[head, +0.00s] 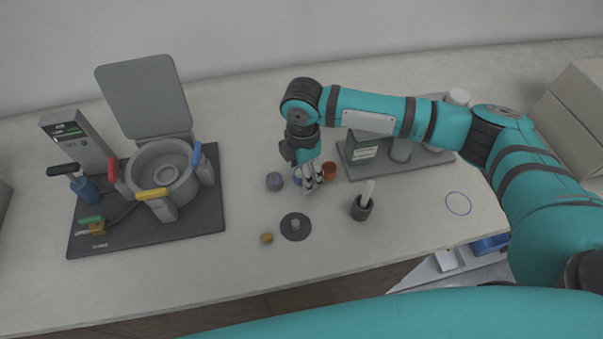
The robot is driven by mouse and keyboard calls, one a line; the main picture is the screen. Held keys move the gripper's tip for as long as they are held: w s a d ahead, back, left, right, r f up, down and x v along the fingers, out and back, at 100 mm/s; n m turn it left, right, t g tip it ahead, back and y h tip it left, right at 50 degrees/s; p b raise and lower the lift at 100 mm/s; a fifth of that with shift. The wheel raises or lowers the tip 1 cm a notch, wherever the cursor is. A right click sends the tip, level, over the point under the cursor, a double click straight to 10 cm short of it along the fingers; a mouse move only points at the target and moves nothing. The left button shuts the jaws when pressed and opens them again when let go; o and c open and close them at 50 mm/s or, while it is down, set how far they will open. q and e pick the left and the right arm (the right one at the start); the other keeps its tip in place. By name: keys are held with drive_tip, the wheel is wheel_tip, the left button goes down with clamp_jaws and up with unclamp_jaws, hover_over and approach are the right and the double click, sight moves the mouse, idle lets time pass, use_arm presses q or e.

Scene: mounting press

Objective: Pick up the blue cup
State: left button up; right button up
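The blue cup (297,175) is on the bench in the head view, mostly hidden behind my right gripper. My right gripper (313,184) points down at it from above, with its fingertips low, close to the cup's right side. Whether the fingers touch the cup or are closed on it is too small to tell. An orange-red cup (329,170) stands just right of the fingers, and a grey cup (274,181) stands to the left. My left gripper is not in view.
A mounting press (162,174) on a dark base fills the left. A dark pot holding a white stick (362,208), a round dark disc (296,227) and a small yellow piece (266,238) lie nearer the front. Equipment on a grey mat (430,160) stands behind my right arm.

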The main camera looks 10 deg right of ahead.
drive_tip(key=c, duration=1.2)
drive_tip(key=shift+r, duration=0.15)
